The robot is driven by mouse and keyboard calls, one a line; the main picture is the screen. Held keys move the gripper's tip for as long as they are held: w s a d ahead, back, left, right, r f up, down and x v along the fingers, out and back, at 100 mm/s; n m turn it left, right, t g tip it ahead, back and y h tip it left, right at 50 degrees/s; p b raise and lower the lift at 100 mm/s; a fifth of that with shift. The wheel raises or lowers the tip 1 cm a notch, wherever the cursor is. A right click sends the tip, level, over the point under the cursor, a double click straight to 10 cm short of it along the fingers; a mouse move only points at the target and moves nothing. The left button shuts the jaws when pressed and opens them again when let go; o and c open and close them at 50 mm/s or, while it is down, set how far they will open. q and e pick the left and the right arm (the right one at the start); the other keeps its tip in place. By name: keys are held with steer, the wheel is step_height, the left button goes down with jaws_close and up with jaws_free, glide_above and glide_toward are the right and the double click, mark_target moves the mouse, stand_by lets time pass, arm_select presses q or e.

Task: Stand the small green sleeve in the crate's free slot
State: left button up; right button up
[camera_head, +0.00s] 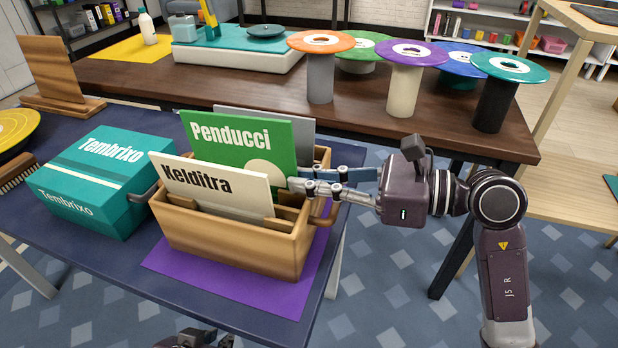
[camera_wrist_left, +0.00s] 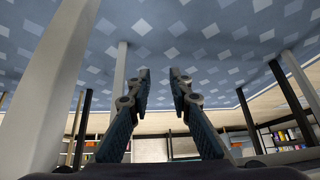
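The green sleeve (camera_head: 230,138), marked "Penducci", stands upright in the wooden crate (camera_head: 222,243). It is behind a white sleeve (camera_head: 213,186) marked "Kelditra" and in front of a grey sleeve (camera_head: 304,128). Its lower part is hidden, so I cannot see whether it rests on the crate floor. My right gripper (camera_head: 294,184) reaches in from the right over the crate's right wall, fingertips at the green sleeve's right edge. I cannot tell whether they clamp it. My left gripper (camera_head: 197,340) is at the bottom edge; the left wrist view shows its fingers (camera_wrist_left: 160,72) apart and empty.
The crate stands on a purple mat (camera_head: 292,295) on the dark blue table. A teal "Tembrixo" box (camera_head: 95,185) is close to its left. A wooden table (camera_head: 275,88) behind holds several discs on posts. Open floor lies right of the blue table.

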steer(key=shift+o, duration=0.9)
steer(key=shift+f, duration=0.25)
